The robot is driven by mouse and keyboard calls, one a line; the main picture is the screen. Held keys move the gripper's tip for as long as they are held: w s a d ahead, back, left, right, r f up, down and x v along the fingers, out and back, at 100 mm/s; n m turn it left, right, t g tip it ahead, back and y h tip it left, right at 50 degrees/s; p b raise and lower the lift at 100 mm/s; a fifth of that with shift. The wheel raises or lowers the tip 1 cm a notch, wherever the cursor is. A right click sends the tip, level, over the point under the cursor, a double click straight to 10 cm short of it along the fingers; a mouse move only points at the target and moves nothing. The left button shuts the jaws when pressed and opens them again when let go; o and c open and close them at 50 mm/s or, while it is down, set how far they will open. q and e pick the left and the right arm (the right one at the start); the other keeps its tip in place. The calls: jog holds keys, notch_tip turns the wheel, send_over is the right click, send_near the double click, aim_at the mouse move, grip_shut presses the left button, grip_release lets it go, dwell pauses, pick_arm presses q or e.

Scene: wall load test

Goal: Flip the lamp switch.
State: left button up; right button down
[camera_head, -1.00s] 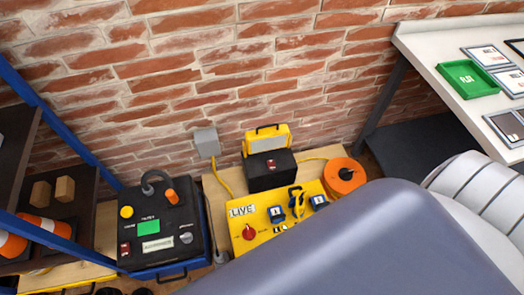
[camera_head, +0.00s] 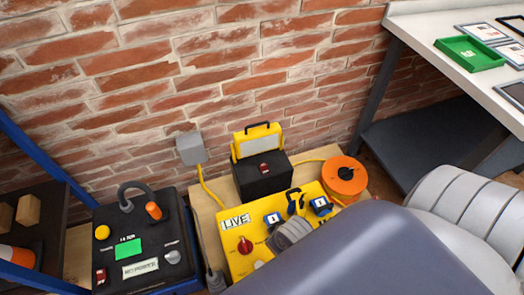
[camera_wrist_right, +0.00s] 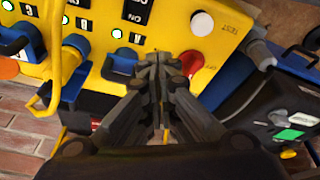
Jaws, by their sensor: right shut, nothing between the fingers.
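The yellow work lamp (camera_head: 258,140) stands on a black box (camera_head: 248,183) against the brick wall. A small red switch (camera_head: 264,168) shows on the top of that box. In the wrist view my right gripper (camera_wrist_right: 160,65) is shut and empty. Its fingertips are over the yellow panel (camera_wrist_right: 225,65), close to a red knob (camera_wrist_right: 190,62); I cannot tell whether they touch it. In the head view the right fingertips cannot be made out. My left gripper is not in view.
The yellow panel has a LIVE label (camera_head: 235,221), a red knob (camera_head: 245,245) and blue plugs. An orange cable reel (camera_head: 344,178) stands to the right of the lamp box. A black power unit (camera_head: 140,240) is at left. A yellow cable runs to a grey wall box (camera_head: 190,148).

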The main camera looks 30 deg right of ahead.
jog(key=w+d+t+b, duration=0.1)
jog(key=w, duration=0.1)
jog(key=w+d+r+m+b, duration=0.1)
jog(key=w+b, duration=0.1)
jog(key=w+d+r+t+b, duration=0.1)
jog(key=w, duration=0.2)
jog(key=shift+d+r+t+h, duration=0.25)
jog(key=shift+d+t+h, duration=0.05)
jog(key=shift+d+h, duration=0.1)
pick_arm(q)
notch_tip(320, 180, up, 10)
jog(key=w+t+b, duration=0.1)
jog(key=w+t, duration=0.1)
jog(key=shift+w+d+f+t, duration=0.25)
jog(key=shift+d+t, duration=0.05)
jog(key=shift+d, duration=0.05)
pick_arm(e)
jog(key=w+d+m+t+h, duration=0.1)
jog(key=w+d+t, duration=0.1)
jog(key=w+d, duration=0.3)
jog(key=w+d+r+m+t+h, duration=0.1)
jog(key=w+d+m+t, duration=0.1)
jog(key=w, duration=0.8)
jog(key=d+t, duration=0.1)
jog(key=d, duration=0.1)
jog(key=shift+d+m, duration=0.3)
jog(key=shift+d, duration=0.1)
